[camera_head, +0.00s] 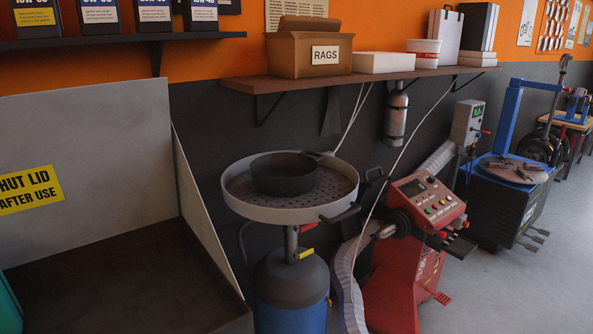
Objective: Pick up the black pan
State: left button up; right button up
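The black pan (284,175) is round and deep and sits upright on a round grey perforated tray (237,206). A short dark piece at the pan's upper right, against the tray's far rim, looks like its handle. The tray stands on top of a blue and dark cylinder (291,296). Neither of my grippers shows in the head view. Nothing is touching the pan apart from the tray.
A grey bin with a raised lid (85,150) stands left of the tray. A red machine (405,275) with a hose stands close on its right. A wall shelf (352,78) with a rags box (309,50) hangs above. Floor is clear at far right.

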aim_at(279, 174)
jog(key=i+l+u, duration=0.5)
jog(key=l, duration=0.75)
jog(key=i+l+u, duration=0.15)
jog(key=l+u, duration=0.3)
jog(key=l, duration=0.85)
jog(key=l+u, duration=0.5)
jog(key=l, duration=0.85)
jog(key=i+l+u, duration=0.1)
jog(key=l, duration=0.55)
jog(key=l+u, duration=0.15)
jog(key=l, duration=0.55)
